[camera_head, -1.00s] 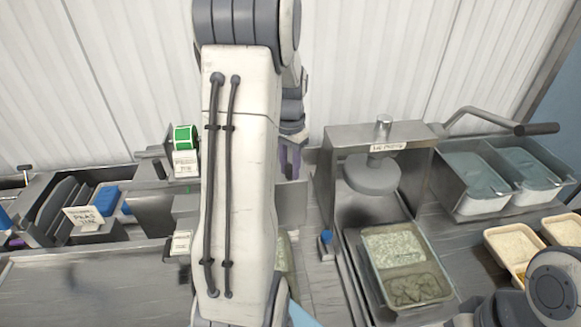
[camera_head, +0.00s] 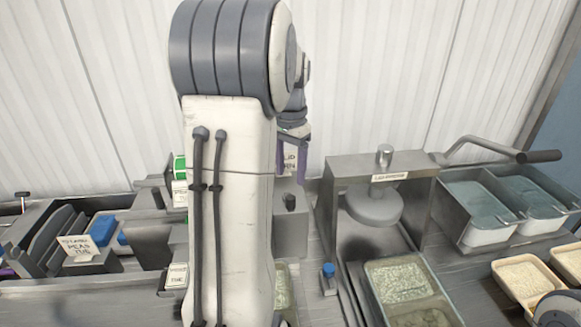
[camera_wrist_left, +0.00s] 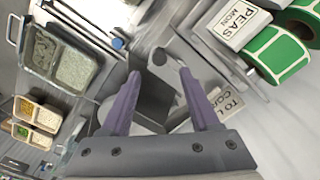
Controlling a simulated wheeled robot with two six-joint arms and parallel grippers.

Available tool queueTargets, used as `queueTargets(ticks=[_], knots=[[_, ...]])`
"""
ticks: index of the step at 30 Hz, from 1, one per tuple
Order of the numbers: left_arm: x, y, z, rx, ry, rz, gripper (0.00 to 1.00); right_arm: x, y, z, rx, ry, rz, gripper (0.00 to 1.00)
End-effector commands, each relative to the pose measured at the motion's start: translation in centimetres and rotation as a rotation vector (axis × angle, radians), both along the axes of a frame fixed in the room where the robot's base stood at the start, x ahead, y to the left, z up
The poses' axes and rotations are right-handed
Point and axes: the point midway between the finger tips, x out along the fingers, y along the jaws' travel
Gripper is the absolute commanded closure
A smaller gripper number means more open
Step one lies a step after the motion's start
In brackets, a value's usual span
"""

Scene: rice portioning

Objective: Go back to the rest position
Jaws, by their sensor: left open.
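My left arm rises through the middle of the head view. Its gripper (camera_head: 292,155) is partly hidden behind the arm, near the back wall. In the left wrist view my left gripper (camera_wrist_left: 158,85) has two purple fingers spread apart with nothing between them. Beyond the fingers are a grey metal block and a dark opening. My right arm shows only as a rounded grey joint (camera_head: 556,308) at the bottom right corner; its gripper is outside the view.
A lever press (camera_head: 375,165) stands right of my left arm. A two-section food tray (camera_head: 404,285) lies before it. Blue-grey tubs (camera_head: 500,205) and beige trays (camera_head: 525,278) are further right. A green label roll (camera_wrist_left: 285,45) and a peas sign (camera_head: 78,248) are near the left side.

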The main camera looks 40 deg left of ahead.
Motion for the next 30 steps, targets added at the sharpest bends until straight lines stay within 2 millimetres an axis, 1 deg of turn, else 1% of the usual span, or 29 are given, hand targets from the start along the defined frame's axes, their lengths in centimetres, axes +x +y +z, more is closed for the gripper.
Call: queueTargets(ticks=[3,6,22,24,26,28,29,30], knots=[[0.0,0.0,1.3,0.001,-0.001,0.0,0.38,0.0,0.0,-0.2,0.0,0.0,0.0,0.5],[0.0,0.0,1.8,0.0,0.0,0.0,0.38,0.0,0.0,-0.3,0.0,0.0,0.0,0.5],[0.0,0.0,1.9,0.0,0.001,0.0,0.38,0.0,0.0,-0.2,0.0,0.0,0.0,0.5],[0.0,-0.3,1.8,-0.001,0.0,-0.004,0.38,0.0,0.0,-0.3,0.0,0.0,0.0,0.5],[0.3,-1.3,1.6,-0.002,-0.001,-0.019,0.38,0.0,0.0,-0.4,0.0,0.0,0.0,0.5],[0.7,-3.7,1.3,-0.004,-0.005,-0.057,0.38,0.0,0.0,-0.6,0.0,0.0,0.0,0.5],[0.8,-5.2,1.0,-0.005,-0.007,-0.078,0.38,0.0,0.0,-0.7,0.0,0.0,0.001,0.5],[1.0,-7.5,0.6,-0.008,-0.011,-0.113,0.38,0.0,0.0,-0.9,0.0,0.0,0.001,0.5]])
